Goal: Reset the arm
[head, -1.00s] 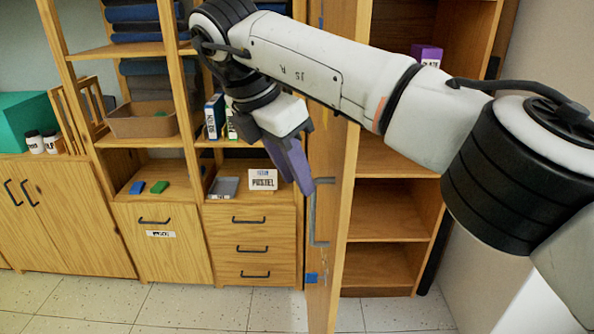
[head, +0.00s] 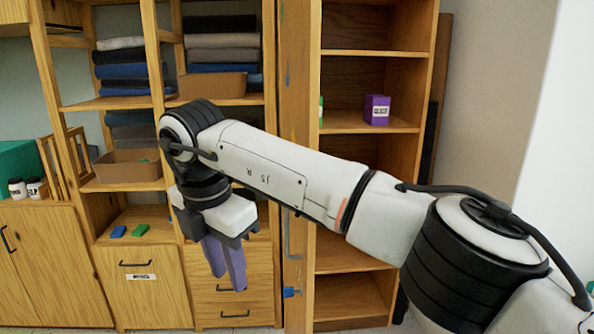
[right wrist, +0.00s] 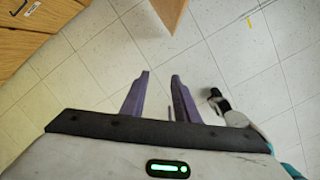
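My right arm reaches in from the lower right in the head view. Its gripper (head: 225,268) points down with two purple fingers, in front of the wooden drawers (head: 255,307). The open cabinet door (head: 297,120) stands edge-on just right of the gripper, partly behind my arm. My left gripper is not in view.
The open tall cabinet (head: 365,205) holds a purple box (head: 377,110). The wrist view shows mostly clear floor.

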